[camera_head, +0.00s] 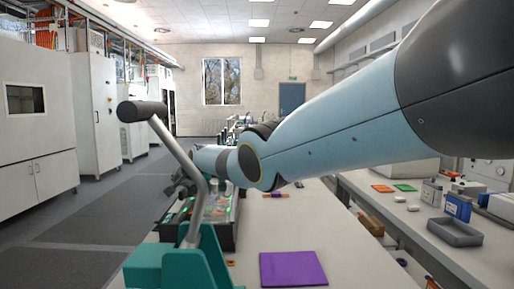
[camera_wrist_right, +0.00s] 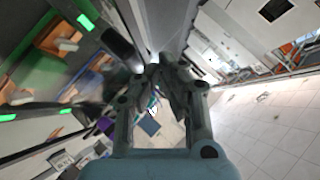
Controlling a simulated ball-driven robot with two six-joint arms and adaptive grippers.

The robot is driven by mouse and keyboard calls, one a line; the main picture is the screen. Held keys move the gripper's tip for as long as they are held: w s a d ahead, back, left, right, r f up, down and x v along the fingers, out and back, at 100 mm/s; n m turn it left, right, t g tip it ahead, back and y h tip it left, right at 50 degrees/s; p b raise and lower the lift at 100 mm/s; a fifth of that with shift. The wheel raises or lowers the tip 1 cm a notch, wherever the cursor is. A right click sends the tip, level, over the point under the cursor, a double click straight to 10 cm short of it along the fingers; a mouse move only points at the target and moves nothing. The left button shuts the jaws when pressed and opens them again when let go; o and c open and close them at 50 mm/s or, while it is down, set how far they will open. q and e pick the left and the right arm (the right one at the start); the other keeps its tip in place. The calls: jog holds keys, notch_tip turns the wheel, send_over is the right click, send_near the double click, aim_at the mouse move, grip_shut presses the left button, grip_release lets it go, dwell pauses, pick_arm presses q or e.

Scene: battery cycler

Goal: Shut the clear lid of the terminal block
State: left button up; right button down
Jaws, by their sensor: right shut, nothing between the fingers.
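The terminal block is probably the dark unit with green lights (camera_head: 222,212) at the middle left of the head view, partly hidden by my right arm and a lever. In the right wrist view its green face (camera_wrist_right: 30,62) with copper-coloured parts fills the upper left. I cannot clearly make out the clear lid; a greyish panel edge (camera_wrist_right: 165,25) beyond the fingers may be it. My right gripper (camera_head: 178,188) is close to the unit's left side, partly behind the lever. In the wrist view its fingers (camera_wrist_right: 153,75) are together and empty; contact cannot be told. My left gripper is out of view.
A teal clamp (camera_head: 180,265) with a grey lever and dark handle (camera_head: 142,110) stands close in front. A purple mat (camera_head: 292,269) lies on the bench. A grey tray (camera_head: 454,231) and small items are on the right-hand bench. An aisle (camera_head: 85,228) runs at left.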

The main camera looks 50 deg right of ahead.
jog(key=shift+r, duration=0.1)
jog(key=shift+r+p, duration=0.4)
jog(key=shift+p, duration=0.05)
notch_tip(320, 180, up, 3)
jog(key=shift+p, duration=1.25)
jog(key=r+p, duration=0.1)
jog(key=a+p, duration=0.1)
jog(key=p, duration=0.1)
jog(key=s+r+p, duration=0.1)
jog(key=p, duration=0.1)
jog(key=shift+s+a+r, duration=0.1)
jog(key=shift+a+r, duration=0.25)
jog(key=s+a+r+p, duration=0.1)
jog(key=s+a+r, duration=0.2)
jog(key=a+r, duration=0.1)
jog(key=shift+r, duration=0.15)
